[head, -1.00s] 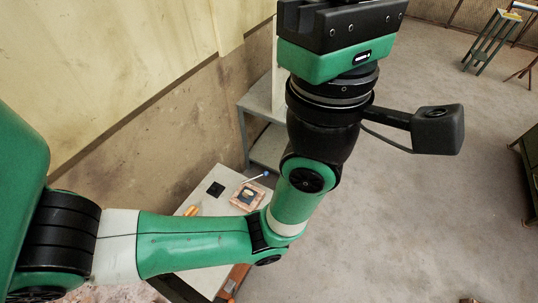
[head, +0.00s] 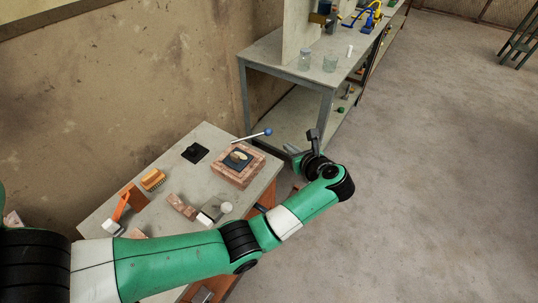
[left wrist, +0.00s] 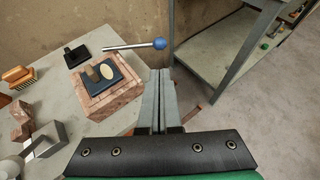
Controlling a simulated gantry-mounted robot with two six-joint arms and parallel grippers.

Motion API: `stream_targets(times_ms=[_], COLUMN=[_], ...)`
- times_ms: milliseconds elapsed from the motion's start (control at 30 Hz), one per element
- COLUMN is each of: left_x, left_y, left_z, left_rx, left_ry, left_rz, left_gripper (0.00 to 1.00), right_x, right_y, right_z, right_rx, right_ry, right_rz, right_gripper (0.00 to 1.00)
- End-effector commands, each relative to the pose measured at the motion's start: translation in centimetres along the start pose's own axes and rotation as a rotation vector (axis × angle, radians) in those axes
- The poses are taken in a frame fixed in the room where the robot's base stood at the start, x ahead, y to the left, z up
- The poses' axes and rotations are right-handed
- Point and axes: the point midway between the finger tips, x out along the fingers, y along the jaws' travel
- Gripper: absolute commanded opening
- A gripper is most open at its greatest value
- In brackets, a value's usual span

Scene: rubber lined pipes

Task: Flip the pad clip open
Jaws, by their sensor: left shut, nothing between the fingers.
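A square brick block (head: 238,168) sits on the table, with a dark blue pad (head: 234,162) on top. The pad carries a cream oval piece and a small brown piece, which show more clearly in the left wrist view (left wrist: 107,71). A metal rod with a blue ball end (head: 267,132) reaches over the block's back edge. I cannot tell which part is the clip or how it stands. My left gripper (head: 290,151) is beyond the table's right edge, beside the block and apart from it. Its grey fingers (left wrist: 160,72) are shut and empty. My right gripper is not in view.
A black square piece (head: 195,152), a brush (head: 152,180), an orange tool (head: 124,203) and loose bricks (head: 181,207) lie on the table (head: 215,136). A metal shelf bench (head: 285,68) with glass jars stands behind. The floor at right is open.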

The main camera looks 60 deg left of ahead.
Motion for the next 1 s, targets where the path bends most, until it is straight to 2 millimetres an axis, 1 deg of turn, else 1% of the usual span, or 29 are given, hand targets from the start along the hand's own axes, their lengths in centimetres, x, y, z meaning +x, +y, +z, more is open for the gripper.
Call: stream_targets(times_ms=[33, 67, 300, 433, 567, 800, 867, 1000], left_x=[1.1, 1.2, 1.3, 2.4, 4.8, 10.2, 11.4, 13.6], left_y=[0.1, 0.1, 0.1, 0.1, 0.2, 0.2, 0.2, 0.2], left_z=[-1.8, -2.0, -1.8, -1.9, -2.0, -2.1, -2.1, -1.4], left_rx=[-0.001, -0.002, -0.003, -0.002, -0.003, -0.003, -0.003, -0.005], left_ry=[-0.001, -0.001, -0.003, -0.003, -0.003, -0.004, -0.003, -0.004], left_rz=[0.002, 0.002, 0.003, 0.005, 0.006, 0.006, 0.005, 0.003], left_gripper=[0.00, 0.00, 0.00, 0.00, 0.00, 0.00, 0.00, 0.00], right_x=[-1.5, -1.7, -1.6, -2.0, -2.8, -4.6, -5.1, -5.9], right_y=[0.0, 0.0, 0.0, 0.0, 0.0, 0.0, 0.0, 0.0], right_z=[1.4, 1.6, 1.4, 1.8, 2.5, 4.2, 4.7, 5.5], right_rx=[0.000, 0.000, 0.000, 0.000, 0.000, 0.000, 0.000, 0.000], right_ry=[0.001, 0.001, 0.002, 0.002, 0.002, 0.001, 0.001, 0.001], right_rz=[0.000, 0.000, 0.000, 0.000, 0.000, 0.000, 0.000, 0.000], right_gripper=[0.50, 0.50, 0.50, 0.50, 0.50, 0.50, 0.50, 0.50])
